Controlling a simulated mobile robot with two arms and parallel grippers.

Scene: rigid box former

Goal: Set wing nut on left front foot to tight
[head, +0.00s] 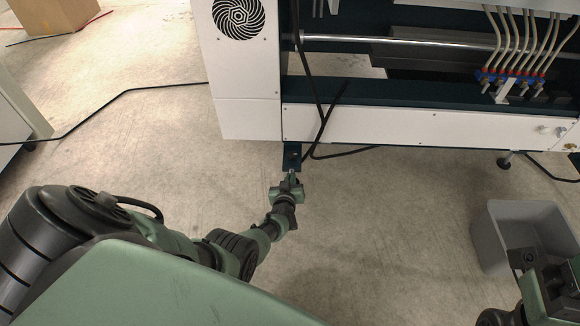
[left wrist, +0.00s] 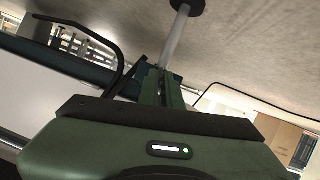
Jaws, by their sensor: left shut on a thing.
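The left front foot shows in the left wrist view as a pale metal stem (left wrist: 174,40) with a round dark pad (left wrist: 188,5) at its end. In the head view a dark bracket (head: 291,158) sticks out from under the machine's left front corner. My left gripper (head: 291,179) is at this bracket, with its fingers pointing to it. In the left wrist view its green fingers (left wrist: 161,86) are shut at the inner end of the stem. The wing nut is hidden between or behind the fingers, so its angle cannot be told. My right gripper (head: 541,262) shows partly at the lower right, away from the machine.
The white and dark machine (head: 400,130) stands ahead, with a black cable (head: 322,125) hanging close to my left gripper. A grey bin (head: 500,228) stands at the right. Another foot (head: 505,160) shows under the machine. The concrete floor between is clear.

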